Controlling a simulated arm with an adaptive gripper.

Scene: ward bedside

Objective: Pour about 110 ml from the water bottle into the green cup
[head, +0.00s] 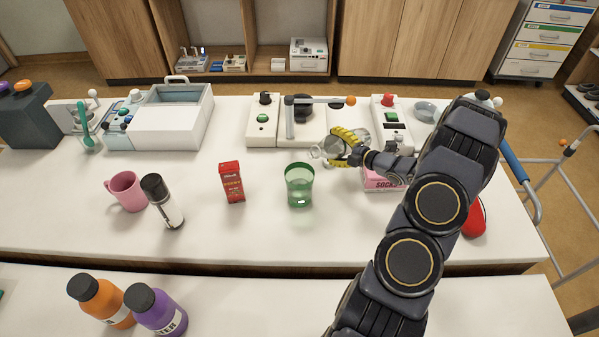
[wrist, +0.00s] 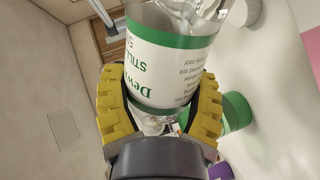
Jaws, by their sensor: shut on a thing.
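The water bottle (wrist: 168,62) is clear, with a white and green label, and sits between the yellow fingers of my gripper (wrist: 160,108). In the head view the bottle (head: 328,149) looks tilted well over, held above the table behind and right of the green cup. My gripper (head: 346,147) is shut on it and partly hides it. The green cup (head: 299,186) is see-through and stands upright on the table, apart from the bottle. A green shape at the right of the wrist view (wrist: 237,112) seems to be the cup. I cannot make out a water level or stream.
A red carton (head: 232,182) stands left of the cup, with a black-capped bottle (head: 166,208) and pink mug (head: 126,191) farther left. A pink socks box (head: 378,181) is under my arm. Devices (head: 263,121) line the back. The table in front of the cup is clear.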

